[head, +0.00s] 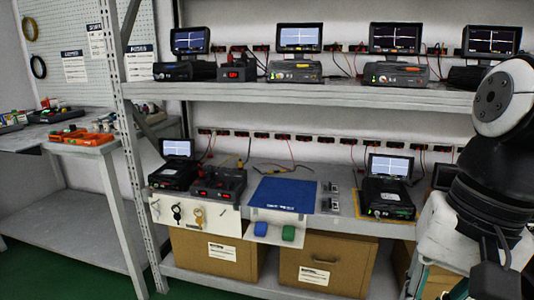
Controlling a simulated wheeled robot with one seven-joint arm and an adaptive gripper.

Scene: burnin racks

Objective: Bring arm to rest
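Part of my arm (490,150) shows at the right edge of the head view, with a white and dark rounded joint and black links below it. It stands in front of the right end of the rack. My gripper is not in view, so its opening and anything in it cannot be seen.
A metal rack carries several monitors on its upper shelf (300,93). Its lower shelf holds devices, a blue mat (283,193) and a key panel (190,214). Cardboard boxes (322,263) sit underneath. A workbench (60,138) stands left. Green floor (60,280) shows at lower left.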

